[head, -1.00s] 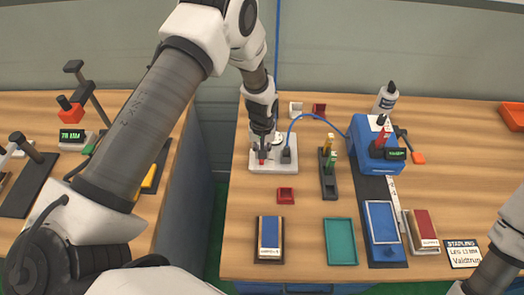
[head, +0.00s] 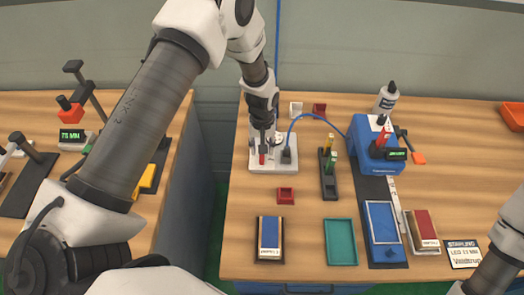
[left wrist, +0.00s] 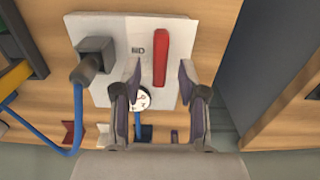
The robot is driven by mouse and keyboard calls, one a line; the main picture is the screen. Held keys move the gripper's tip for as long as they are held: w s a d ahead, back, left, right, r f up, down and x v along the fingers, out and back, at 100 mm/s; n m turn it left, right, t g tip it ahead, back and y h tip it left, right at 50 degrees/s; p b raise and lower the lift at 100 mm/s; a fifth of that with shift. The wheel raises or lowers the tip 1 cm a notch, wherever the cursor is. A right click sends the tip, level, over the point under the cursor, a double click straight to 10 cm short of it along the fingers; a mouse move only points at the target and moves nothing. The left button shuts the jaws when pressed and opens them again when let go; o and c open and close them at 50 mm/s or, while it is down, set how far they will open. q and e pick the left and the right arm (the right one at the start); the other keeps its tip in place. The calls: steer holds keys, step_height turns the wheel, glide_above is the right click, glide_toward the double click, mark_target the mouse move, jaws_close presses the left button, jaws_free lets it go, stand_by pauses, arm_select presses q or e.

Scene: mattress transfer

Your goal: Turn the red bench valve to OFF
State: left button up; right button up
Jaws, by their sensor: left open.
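The red valve handle (left wrist: 160,57) is a narrow bar on a white plate (left wrist: 116,22). In the left wrist view it runs nearly up and down the picture, beside a small dark marking that I cannot read for sure. In the head view the handle (head: 262,159) shows just below my left gripper, on the plate (head: 285,168). My left gripper (left wrist: 160,79) is open, with its fingertips on either side of the handle's near end in the picture. I cannot tell whether they touch it. My right gripper is out of view.
A round gauge (left wrist: 142,98) sits on the plate between the fingers. A dark block (left wrist: 96,54) with a blue hose stands beside the handle. A small red tray (head: 286,196), a black rack (head: 328,182) and a blue box (head: 376,150) stand nearby on the bench.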

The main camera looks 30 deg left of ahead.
arm_select(q)
step_height(320, 180, up, 10)
steer(key=shift+f, duration=0.15)
stand_by(0.4)
